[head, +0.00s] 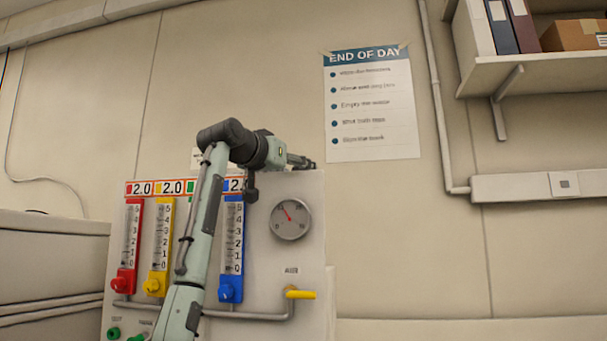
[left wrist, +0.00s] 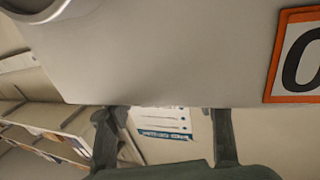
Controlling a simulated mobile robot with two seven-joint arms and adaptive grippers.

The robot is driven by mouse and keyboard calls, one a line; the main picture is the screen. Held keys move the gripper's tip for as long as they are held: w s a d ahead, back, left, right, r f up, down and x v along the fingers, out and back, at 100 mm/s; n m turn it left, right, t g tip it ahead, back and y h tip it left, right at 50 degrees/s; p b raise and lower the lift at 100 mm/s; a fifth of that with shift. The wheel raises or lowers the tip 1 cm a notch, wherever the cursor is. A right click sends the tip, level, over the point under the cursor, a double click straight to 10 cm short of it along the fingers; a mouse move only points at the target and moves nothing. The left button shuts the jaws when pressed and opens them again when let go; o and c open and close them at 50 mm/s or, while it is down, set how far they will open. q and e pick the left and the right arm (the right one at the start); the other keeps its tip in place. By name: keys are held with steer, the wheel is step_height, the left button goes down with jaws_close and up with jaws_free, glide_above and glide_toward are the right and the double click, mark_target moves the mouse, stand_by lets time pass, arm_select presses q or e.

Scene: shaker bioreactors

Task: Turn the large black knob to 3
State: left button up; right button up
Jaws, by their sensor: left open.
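I do not see a large black knob in either view. In the head view a pale instrument panel (head: 265,265) stands at centre left, partly covered by my left arm. My left gripper (head: 304,163) is at the panel's top edge, small and partly hidden there. In the left wrist view my left gripper (left wrist: 165,125) shows two dark fingers spread apart with nothing between them, close to the panel's edge (left wrist: 160,85). An orange-framed label with a 0 (left wrist: 298,55) is at the right. My right gripper is in neither view.
The panel carries red (head: 124,282), yellow (head: 155,283) and blue (head: 231,288) knobs under scales, a round gauge (head: 291,218) and a yellow handle (head: 300,294). A wall poster (head: 370,105) and shelf (head: 535,73) are beyond. A cabinet (head: 50,260) stands at left.

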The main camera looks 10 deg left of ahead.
arm_select(q)
steer(key=shift+w, duration=0.1)
steer(key=shift+s+r, duration=0.1)
steer(key=shift+s, duration=0.1)
steer(key=c, duration=1.1)
steer(key=shift+w+a+m+g+h, duration=0.1)
steer(key=shift+a+m+g+h, duration=0.15)
steer(key=shift+m+h, duration=0.3)
steer(key=shift+a+m+g+h, duration=0.15)
steer(key=shift+m+g+h, duration=0.15)
steer(key=shift+h, duration=0.45)
steer(key=shift+c, duration=0.3)
steer(key=shift+m+g+h, duration=0.35)
steer(key=shift+m+h, duration=0.2)
steer(key=shift+h, duration=0.45)
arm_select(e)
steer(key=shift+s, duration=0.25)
